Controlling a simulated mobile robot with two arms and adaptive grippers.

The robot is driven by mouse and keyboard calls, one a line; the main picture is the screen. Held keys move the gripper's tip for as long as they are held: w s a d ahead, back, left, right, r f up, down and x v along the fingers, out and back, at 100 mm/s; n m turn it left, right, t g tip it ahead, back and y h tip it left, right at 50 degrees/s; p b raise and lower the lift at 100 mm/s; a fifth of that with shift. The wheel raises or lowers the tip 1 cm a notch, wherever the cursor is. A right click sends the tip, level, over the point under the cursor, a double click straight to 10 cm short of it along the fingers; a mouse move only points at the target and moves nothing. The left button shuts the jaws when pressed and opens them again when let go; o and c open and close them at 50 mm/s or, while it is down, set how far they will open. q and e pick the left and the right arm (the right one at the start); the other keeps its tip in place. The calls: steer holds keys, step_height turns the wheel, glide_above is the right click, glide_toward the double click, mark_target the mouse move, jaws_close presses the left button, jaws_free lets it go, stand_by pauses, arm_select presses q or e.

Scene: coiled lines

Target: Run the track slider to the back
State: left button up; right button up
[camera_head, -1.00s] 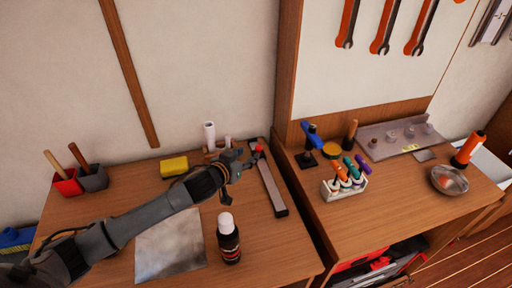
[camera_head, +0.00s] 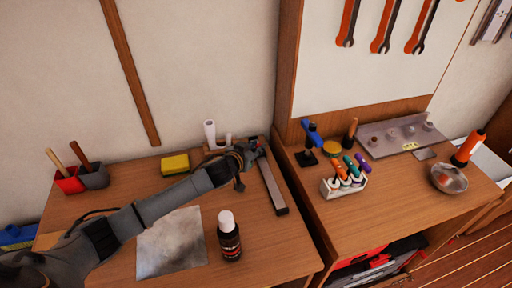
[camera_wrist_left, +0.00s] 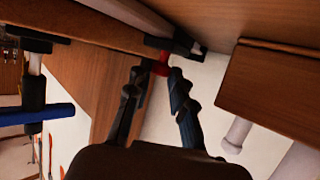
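The track (camera_head: 272,186) is a long pale grey strip with dark edging. It lies along the right side of the left bench, running from front to back. Its slider has a red knob, which shows in the wrist view (camera_wrist_left: 161,65) near the track's dark end piece (camera_wrist_left: 188,44). My left gripper (camera_head: 254,150) is at the back part of the track. In the wrist view its two fingers (camera_wrist_left: 157,72) converge on the red knob, one on each side, and look shut on it. In the head view the gripper mostly hides the knob. My right gripper is out of view.
A black bottle with a white cap (camera_head: 229,238) and a grey sheet (camera_head: 171,243) lie near my left arm. A yellow sponge (camera_head: 175,164) and a white-cylinder holder (camera_head: 210,134) stand behind. The right bench holds a marker rack (camera_head: 345,182).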

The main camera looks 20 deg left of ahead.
mark_target(253, 139)
arm_select(q)
jaws_close()
steer(key=shift+w+a, duration=0.6)
steer(key=shift+w, duration=0.25)
steer(key=shift+w+a, duration=0.55)
steer(key=shift+w, duration=0.3)
steer(key=o, duration=0.8)
jaws_free()
steer(key=shift+o, duration=0.2)
steer(key=shift+s, duration=0.15)
steer(key=v, duration=1.1)
steer(key=shift+s+r, duration=0.25)
steer(key=shift+s, duration=0.1)
steer(key=shift+a, duration=0.1)
steer(key=shift+f, duration=0.1)
